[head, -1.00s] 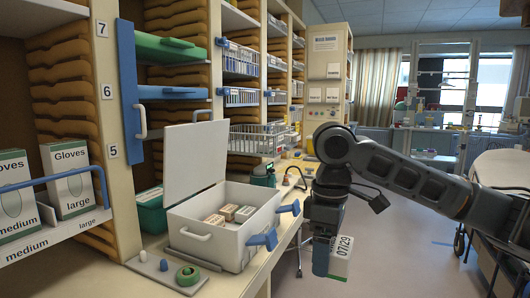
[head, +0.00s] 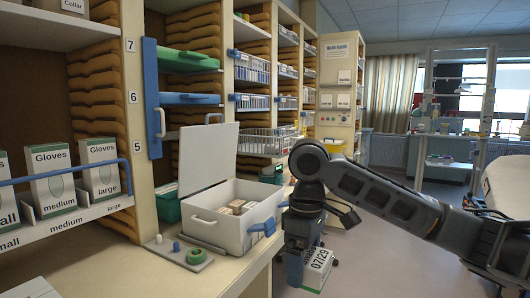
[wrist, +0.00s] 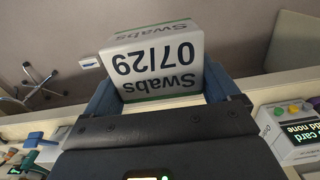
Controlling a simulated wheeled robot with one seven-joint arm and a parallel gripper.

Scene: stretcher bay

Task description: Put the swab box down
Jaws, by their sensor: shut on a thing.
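The swab box (head: 318,268) is white with a green edge and reads 07/29. It hangs below my gripper (head: 300,268), right of the counter's front edge and over the floor. In the wrist view my gripper (wrist: 165,98) is shut on the swab box (wrist: 155,60), with a blue finger on each side. There the box shows "Swabs" and "07/29" upside down. The box's far faces are hidden.
An open white case (head: 222,232) with several small boxes inside stands on the counter (head: 150,278). A green tape roll (head: 196,257) lies on a grey strip in front of it. Glove boxes (head: 50,182) fill the left shelf. A stretcher edge (head: 508,180) is at right.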

